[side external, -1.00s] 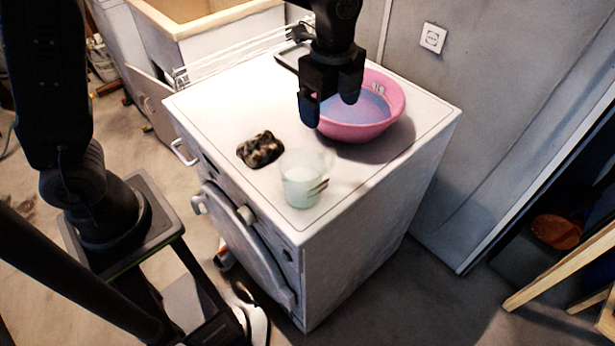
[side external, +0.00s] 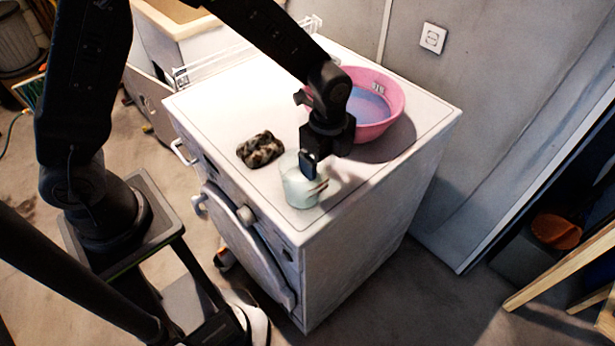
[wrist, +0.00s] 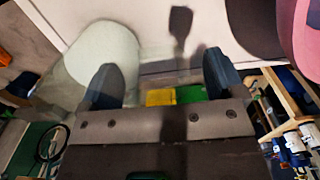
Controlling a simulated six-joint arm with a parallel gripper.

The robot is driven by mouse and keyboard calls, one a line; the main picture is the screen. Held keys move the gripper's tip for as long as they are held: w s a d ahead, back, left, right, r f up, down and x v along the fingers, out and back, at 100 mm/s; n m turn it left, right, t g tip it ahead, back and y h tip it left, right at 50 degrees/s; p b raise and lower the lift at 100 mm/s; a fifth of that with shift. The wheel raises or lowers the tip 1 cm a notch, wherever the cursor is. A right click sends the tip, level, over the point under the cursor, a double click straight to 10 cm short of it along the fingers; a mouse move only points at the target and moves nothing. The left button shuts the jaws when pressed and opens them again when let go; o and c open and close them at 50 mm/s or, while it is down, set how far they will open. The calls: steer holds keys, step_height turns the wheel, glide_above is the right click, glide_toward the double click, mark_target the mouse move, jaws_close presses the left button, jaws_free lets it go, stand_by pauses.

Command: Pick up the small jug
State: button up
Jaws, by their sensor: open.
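The small jug (side external: 297,190) is a pale, translucent cup near the front corner of the white washing machine top. It stands upright, with small dark and reddish marks on its right side. My gripper (side external: 309,166) is open and points down at the jug, overlapping its rear right rim in the side view. In the wrist view the jug (wrist: 100,52) appears as a whitish rounded shape at the left, partly behind the left finger. I cannot tell whether a finger touches the jug.
A pink basin (side external: 393,112) with bluish contents stands behind and right of my gripper. A dark mottled lump (side external: 260,149) lies left of the jug. The machine top (side external: 215,108) is clear at the left. A drying rack (side external: 215,62) is behind.

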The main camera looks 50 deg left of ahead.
steer(key=shift+f, duration=0.15)
steer(key=c, duration=1.2)
